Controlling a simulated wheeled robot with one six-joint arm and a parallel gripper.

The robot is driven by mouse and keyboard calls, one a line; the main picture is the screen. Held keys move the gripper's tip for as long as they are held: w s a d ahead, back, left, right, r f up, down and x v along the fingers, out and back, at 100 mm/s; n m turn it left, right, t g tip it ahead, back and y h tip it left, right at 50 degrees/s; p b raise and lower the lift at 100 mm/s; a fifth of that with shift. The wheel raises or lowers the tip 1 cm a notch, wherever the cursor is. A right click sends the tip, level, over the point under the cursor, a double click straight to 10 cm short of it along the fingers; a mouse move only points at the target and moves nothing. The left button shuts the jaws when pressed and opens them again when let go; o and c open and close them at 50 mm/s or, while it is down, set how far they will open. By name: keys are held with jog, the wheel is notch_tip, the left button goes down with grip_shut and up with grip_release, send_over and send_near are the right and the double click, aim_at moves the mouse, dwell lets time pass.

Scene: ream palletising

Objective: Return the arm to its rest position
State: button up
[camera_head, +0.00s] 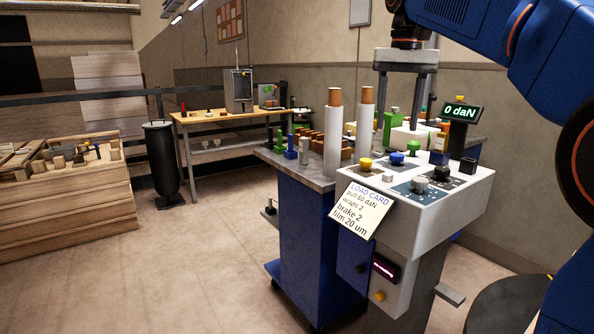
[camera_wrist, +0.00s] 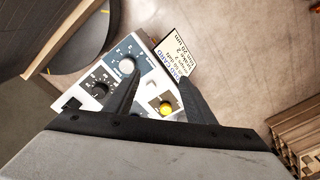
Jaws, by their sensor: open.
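My blue arm (camera_head: 470,20) reaches in from the upper right of the head view. My gripper (camera_head: 404,112) points down above the white control console (camera_head: 400,215). Its two fingers are apart and nothing shows between them. In the wrist view my gripper (camera_wrist: 160,78) shows both dark fingers spread over the console panel. A blue-based dial (camera_wrist: 127,66) and a black dial (camera_wrist: 100,88) lie to the left there. A yellow button (camera_wrist: 166,107) shows between the fingers. Whether the fingers touch anything on the console cannot be told.
A load card (camera_head: 365,207) hangs on the console front. A display (camera_head: 461,112) reads 0 daN. White film rolls (camera_head: 333,140) stand on the blue cabinet's top (camera_head: 290,168). A workbench (camera_head: 215,116) and a wooden crate (camera_head: 70,210) stand farther left.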

jog(key=s+d+f+n+t, duration=0.1)
jog(key=s+d+f+t, duration=0.1)
jog(key=s+f, duration=1.2)
jog(key=s+d+f+n+t, duration=0.1)
jog(key=s+d+f, duration=0.3)
jog(key=s+f, duration=1.1)
notch_tip(320, 180, down, 7)
jog(key=shift+s+f+t, duration=0.1)
jog(key=shift+s+t, duration=0.1)
jog(key=shift+t, duration=0.4)
jog(key=shift+d, duration=0.1)
